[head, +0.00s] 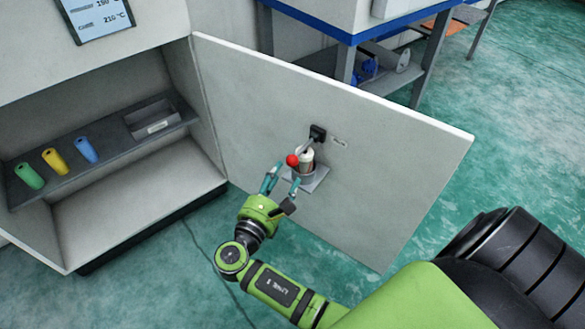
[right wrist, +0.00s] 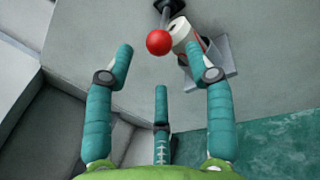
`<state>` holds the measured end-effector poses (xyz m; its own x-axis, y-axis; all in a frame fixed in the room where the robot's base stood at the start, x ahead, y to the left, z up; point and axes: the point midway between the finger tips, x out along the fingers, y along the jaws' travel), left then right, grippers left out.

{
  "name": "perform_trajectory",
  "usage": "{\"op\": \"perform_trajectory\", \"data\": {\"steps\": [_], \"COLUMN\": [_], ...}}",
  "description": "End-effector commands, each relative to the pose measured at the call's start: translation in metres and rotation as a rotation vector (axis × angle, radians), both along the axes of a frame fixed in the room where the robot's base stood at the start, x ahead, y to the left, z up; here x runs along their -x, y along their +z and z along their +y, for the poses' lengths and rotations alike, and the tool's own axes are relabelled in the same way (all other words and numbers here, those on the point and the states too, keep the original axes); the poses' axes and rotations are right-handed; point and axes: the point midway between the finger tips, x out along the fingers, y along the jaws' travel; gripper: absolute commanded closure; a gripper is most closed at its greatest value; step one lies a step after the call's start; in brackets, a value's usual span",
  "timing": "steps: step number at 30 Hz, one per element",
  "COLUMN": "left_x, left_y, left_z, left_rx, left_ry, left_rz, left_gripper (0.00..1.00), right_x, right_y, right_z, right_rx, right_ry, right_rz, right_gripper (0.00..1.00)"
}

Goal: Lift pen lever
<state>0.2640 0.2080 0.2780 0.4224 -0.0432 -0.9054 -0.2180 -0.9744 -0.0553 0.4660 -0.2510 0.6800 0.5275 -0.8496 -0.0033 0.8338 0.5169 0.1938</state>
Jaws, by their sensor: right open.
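The lever with a red ball knob (head: 293,160) is mounted by a black bracket (head: 317,133) on the inner face of the open white door. In the right wrist view the red knob (right wrist: 159,42) hangs from a grey rod near the top centre, beyond the fingertips. A pale cylinder (head: 306,158) stands on a small grey shelf (head: 311,180) just behind the knob. My right gripper (head: 281,177) is open and empty just below and in front of the knob; in the right wrist view its teal fingers (right wrist: 160,60) are spread apart. No contact with the lever is visible. My left gripper is not in view.
The white door (head: 400,150) stands open from the cabinet on the left. Inside, a grey rack (head: 110,135) holds green, yellow and blue cylinders and a labelled tray. A blue-edged bench (head: 345,35) stands behind the door.

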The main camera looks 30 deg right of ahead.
Motion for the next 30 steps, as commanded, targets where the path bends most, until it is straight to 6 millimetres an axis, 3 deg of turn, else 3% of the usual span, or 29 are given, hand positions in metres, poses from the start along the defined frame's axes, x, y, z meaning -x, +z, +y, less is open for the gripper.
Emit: {"op": "perform_trajectory", "data": {"steps": [13, 25, 29, 30], "left_x": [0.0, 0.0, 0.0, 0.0], "left_y": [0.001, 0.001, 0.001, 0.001], "left_z": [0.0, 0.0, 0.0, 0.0], "left_rx": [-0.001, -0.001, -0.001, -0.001], "left_ry": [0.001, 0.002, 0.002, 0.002], "left_rz": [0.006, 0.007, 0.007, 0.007], "left_gripper": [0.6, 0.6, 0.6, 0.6], "right_x": [-0.031, -0.036, -0.036, -0.036], "right_y": [0.002, 0.002, 0.002, 0.002], "right_z": [-0.051, -0.059, -0.059, -0.059], "right_rx": [0.006, 0.004, 0.004, 0.004], "right_ry": [-0.002, -0.001, -0.001, -0.001], "right_rz": [0.0, 0.0, 0.0, 0.0], "right_gripper": [0.45, 0.45, 0.97, 1.0]}}
